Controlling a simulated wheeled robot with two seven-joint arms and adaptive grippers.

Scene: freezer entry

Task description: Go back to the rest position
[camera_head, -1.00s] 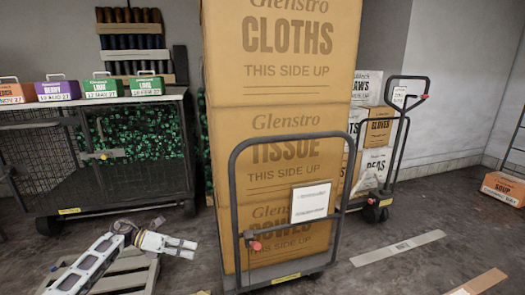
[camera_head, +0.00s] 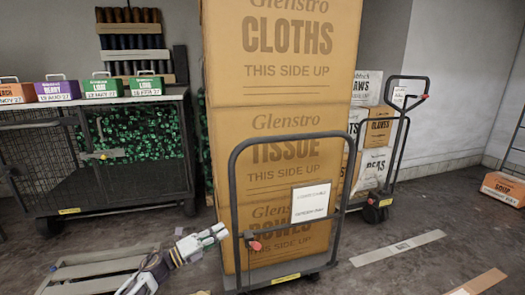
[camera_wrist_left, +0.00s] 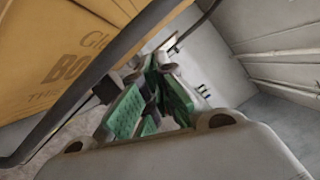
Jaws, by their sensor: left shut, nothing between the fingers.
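My left gripper (camera_head: 217,233) is shut and empty in the head view. It is low, just left of the trolley's upright handle frame, and its arm comes up from the bottom edge. In the left wrist view its green-padded fingers (camera_wrist_left: 150,100) show, with the trolley's dark bar and a tan carton beside them at the left. I cannot tell whether the gripper touches the frame. My right gripper is not in view.
A trolley (camera_head: 233,190) bears a tall stack of cartons (camera_head: 280,95) straight ahead. A wooden pallet (camera_head: 85,270) lies at lower left. A mesh cage cart (camera_head: 70,205) stands behind it.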

